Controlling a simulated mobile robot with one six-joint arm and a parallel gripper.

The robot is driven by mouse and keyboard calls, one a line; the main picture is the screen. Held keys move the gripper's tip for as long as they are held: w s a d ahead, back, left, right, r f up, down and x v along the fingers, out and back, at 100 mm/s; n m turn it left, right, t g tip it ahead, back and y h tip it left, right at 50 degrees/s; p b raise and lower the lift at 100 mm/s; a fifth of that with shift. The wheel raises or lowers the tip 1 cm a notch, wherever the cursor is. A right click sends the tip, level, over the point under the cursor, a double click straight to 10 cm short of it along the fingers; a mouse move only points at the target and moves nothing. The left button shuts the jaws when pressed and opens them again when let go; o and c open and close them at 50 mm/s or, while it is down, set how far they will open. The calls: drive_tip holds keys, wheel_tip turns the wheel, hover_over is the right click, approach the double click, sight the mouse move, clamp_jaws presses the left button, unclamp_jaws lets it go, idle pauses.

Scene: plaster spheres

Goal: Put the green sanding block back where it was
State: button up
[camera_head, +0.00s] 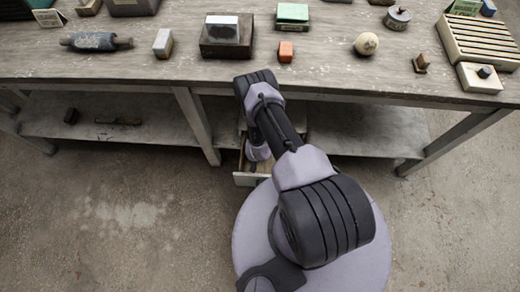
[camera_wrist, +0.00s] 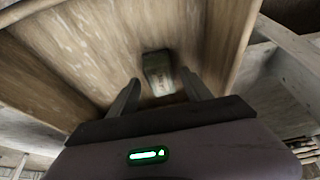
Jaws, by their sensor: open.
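A small block (camera_wrist: 158,70), dull olive-green in dim light, lies on the wooden floor of an open drawer in the wrist view. I take it to be the green sanding block, though its colour is hard to judge. My gripper (camera_wrist: 159,78) is open, its two fingers pointing at the block, one towards each side. I cannot tell whether they touch it.
The lower shelf (camera_head: 150,112) holds small dark items. Drawer walls (camera_wrist: 232,40) stand close around my gripper.

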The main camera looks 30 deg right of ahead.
drive_tip(key=p+v, duration=0.4)
drive_tip(key=v, duration=0.6)
